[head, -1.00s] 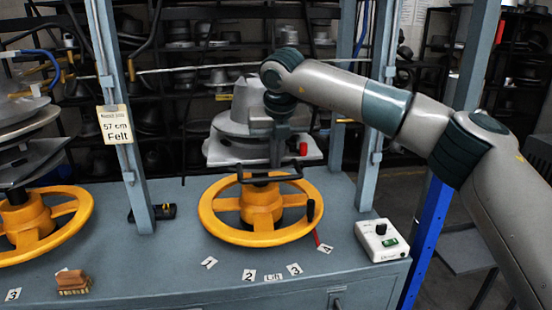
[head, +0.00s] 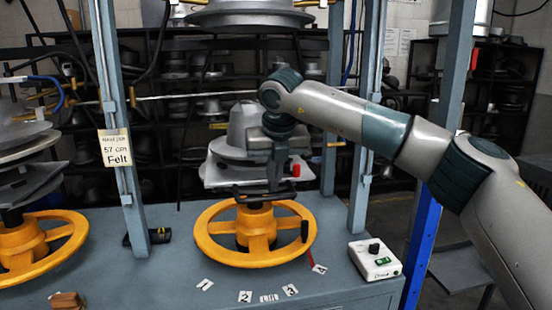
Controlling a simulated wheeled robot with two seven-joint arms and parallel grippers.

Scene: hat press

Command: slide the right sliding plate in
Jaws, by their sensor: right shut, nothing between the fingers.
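The right sliding plate's dark handle frame (head: 245,192) shows at the front of the middle press, just above the yellow handwheel (head: 205,228). Above it is a pale grey plate (head: 215,176) carrying a grey hat-shaped mould (head: 237,130). My right gripper (head: 275,186) points down in front of the mould, with its fingertips at the handle frame. It is shut with nothing held. Whether the fingers touch the handle is hard to tell. The gripper hides part of the mould and plate. My left gripper is out of view.
Blue-grey posts (head: 117,130) stand on both sides of the press. A white control box (head: 375,260) sits at the table's right. A small red knob (head: 296,170) is beside the plate. Another press with a yellow wheel (head: 70,228) stands at left. An upper mould (head: 250,18) hangs above.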

